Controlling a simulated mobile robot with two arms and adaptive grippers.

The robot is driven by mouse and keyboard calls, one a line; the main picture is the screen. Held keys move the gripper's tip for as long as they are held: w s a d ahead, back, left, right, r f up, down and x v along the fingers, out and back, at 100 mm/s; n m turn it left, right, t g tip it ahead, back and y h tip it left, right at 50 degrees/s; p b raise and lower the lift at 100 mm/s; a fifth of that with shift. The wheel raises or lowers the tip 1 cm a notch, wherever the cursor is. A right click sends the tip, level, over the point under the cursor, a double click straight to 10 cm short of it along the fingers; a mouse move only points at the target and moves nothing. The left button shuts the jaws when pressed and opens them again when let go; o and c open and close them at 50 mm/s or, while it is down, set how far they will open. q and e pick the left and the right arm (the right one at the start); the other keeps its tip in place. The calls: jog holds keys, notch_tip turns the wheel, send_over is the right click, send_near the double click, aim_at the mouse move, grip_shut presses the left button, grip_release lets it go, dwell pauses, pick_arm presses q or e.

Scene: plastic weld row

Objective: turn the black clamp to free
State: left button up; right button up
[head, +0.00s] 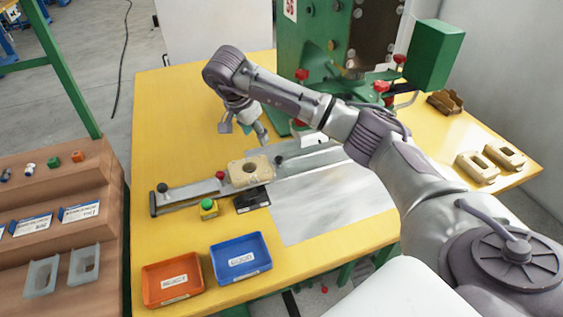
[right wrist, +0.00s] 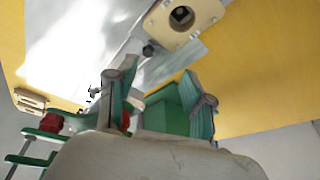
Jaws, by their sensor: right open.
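A metal rail fixture on the yellow table carries a black knob (head: 279,160) right of the beige block (head: 236,176), and another black knob (head: 163,187) near its left end. I cannot tell which one is the black clamp, or its turn position. My right gripper (head: 244,130) is open and empty, above and behind the beige block, apart from the fixture. In the right wrist view its spread fingers (right wrist: 160,86) show below a black knob (right wrist: 148,49), beside the beige block (right wrist: 182,17). My left gripper is not in view.
A red knob (head: 220,175) and a green button (head: 208,205) stand near the rail. An orange tray (head: 148,297) and a blue tray (head: 268,268) lie in front. The green machine (head: 300,55) stands behind; brown parts (head: 478,166) lie right. The table's back left is clear.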

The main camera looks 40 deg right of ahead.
aim_at(279, 158)
jog(key=shift+h, duration=0.4)
jog(key=x, duration=0.4)
jog(key=d+x, duration=0.1)
jog(key=x, duration=0.4)
jog(key=s+d+x, duration=0.1)
jog(key=x, duration=0.3)
jog(key=shift+w+p, duration=0.1)
jog(key=shift+p, duration=0.25)
grip_shut()
